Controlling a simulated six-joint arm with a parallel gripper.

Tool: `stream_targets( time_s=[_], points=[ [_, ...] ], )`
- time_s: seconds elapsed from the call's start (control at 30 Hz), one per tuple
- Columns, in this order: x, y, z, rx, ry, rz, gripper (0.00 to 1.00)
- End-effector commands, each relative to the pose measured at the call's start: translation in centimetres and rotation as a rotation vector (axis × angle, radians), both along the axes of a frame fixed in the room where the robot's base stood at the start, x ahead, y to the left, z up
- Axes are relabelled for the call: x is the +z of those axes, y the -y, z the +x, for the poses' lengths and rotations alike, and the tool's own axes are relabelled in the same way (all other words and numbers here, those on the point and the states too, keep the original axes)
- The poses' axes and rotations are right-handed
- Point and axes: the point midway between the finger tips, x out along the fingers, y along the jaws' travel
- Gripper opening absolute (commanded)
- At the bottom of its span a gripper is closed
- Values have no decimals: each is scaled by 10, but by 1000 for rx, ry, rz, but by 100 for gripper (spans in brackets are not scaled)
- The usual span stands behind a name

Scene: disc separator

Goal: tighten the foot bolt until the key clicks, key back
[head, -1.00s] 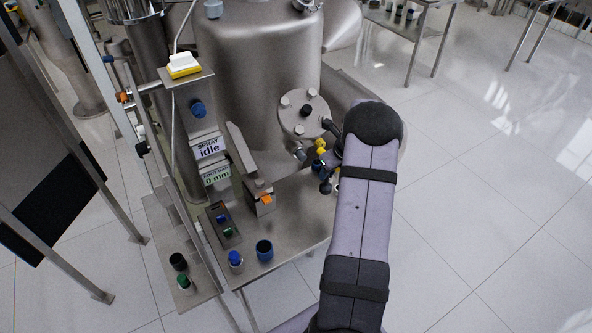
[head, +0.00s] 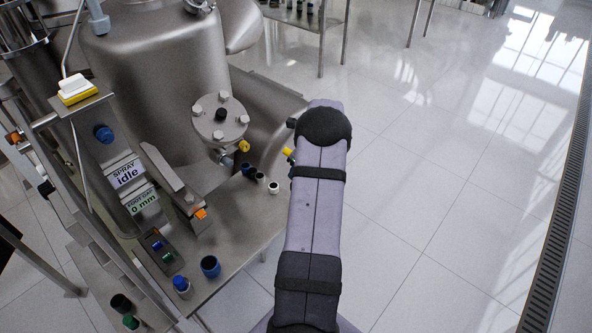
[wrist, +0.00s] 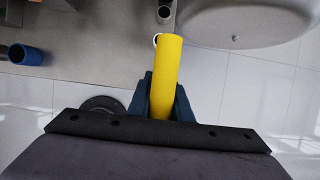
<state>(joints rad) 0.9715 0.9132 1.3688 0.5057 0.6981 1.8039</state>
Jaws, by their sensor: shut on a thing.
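In the wrist view my gripper (wrist: 164,88) is shut on a yellow cylindrical handle (wrist: 166,65), which I take to be the key. The handle points up the picture, past the edge of the steel table. In the head view a small yellow end (head: 288,153) shows left of my arm; the fingers are mostly hidden behind the arm. The key's working end is hidden. A sign (head: 142,199) on the machine appears to read foot gap 0 mm. I cannot make out the foot bolt. A dark round disc (wrist: 98,104) lies low beside the gripper in the wrist view.
The steel table (head: 235,225) carries a blue cup (head: 210,266) and small holders, one white-rimmed (head: 273,188). A sign (head: 126,174) reads spray idle. A lidded port (head: 221,117) with a yellow-tipped fitting (head: 244,146) sits behind. Tiled floor at the right is free.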

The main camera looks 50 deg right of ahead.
Motion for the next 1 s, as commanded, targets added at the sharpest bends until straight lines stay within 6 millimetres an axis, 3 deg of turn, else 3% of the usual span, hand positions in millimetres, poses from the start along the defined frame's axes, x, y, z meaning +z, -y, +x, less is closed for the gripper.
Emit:
stream_targets(
  time_s=[0.17, 1.0],
  points=[
    [2, 0, 0, 0, 2, -2, 0],
    [-54, 0, 0, 0, 2, -3, 0]
  ],
)
